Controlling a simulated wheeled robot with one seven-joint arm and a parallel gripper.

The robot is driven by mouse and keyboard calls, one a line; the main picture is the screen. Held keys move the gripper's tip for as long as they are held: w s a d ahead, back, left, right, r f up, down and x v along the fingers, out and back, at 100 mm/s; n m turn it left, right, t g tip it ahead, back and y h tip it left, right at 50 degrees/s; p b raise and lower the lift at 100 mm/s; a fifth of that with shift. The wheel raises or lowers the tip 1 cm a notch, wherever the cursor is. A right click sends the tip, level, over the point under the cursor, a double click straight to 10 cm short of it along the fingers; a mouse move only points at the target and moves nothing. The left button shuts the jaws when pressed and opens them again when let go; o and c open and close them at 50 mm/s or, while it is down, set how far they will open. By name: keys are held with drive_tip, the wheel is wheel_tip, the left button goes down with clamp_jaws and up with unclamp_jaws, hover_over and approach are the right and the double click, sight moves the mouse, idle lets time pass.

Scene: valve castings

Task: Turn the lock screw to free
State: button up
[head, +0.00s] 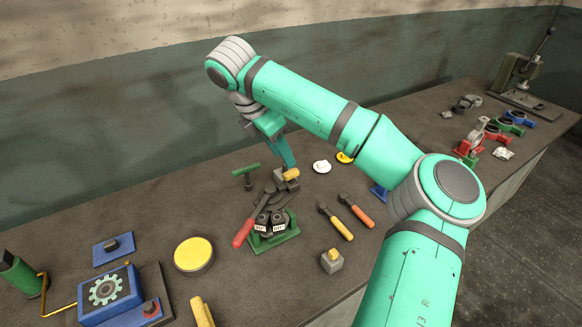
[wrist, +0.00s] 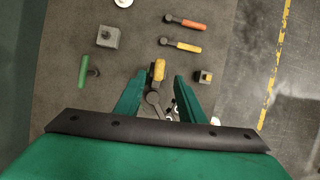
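A short yellow handle (wrist: 158,70), which I take to be the lock screw's grip, stands on a dark round part (wrist: 153,98) in the wrist view. In the head view the yellow handle (head: 291,174) shows just below my fingers, by the dark casting (head: 272,200) with its green base (head: 275,241). My gripper (wrist: 159,76) is open, with one finger on each side of the handle and a visible gap at both sides. Whether the fingertips reach down to its height I cannot tell. The screw's threaded part is hidden.
A green T-handle (head: 246,172) stands left of the casting. Yellow-handled (head: 337,224) and orange-handled (head: 356,210) tools lie right. A grey block with a yellow top (head: 331,262) is near the front edge. A yellow disc (head: 194,254) and blue gear box (head: 108,293) lie left.

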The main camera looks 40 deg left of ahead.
sight(291, 171)
drive_tip(key=x, duration=0.5)
drive_tip(key=shift+s+a+f, duration=0.1)
drive_tip(key=shift+s+f, duration=0.1)
drive_tip(key=shift+x, duration=0.75)
drive_tip(key=shift+w, duration=0.15)
